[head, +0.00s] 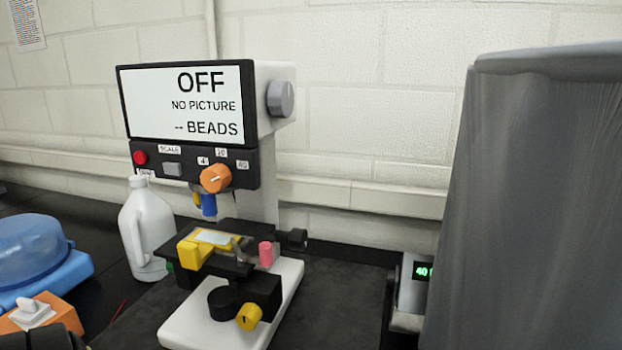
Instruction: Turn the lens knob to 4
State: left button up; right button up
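The orange lens knob (215,179) sits on the dark lower panel of the microscope-like machine (275,115). Small labels 4 (203,160), one that looks like 10 or 20 (221,153), and 40 (243,165) stand around its top. A pale pointer line on the knob lies nearly level, rising slightly to the right; which label it marks is hard to tell. The screen (160,105) reads OFF, NO PICTURE, -- BEADS. Neither of my grippers can be made out. Dark shapes at the bottom left edge may be part of my arm.
A red button (140,158) and grey switch (172,169) sit left of the knob. Below are the stage (230,257) and a yellow knob (249,317). A white jug (146,235) stands left; a grey draped thing (535,210) fills the right. Space before the panel looks clear.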

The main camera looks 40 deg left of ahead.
aim_at(218, 176)
jog(key=z, duration=0.2)
jog(key=k, duration=1.2)
jog(key=u, duration=1.65)
jog(key=i, duration=0.5)
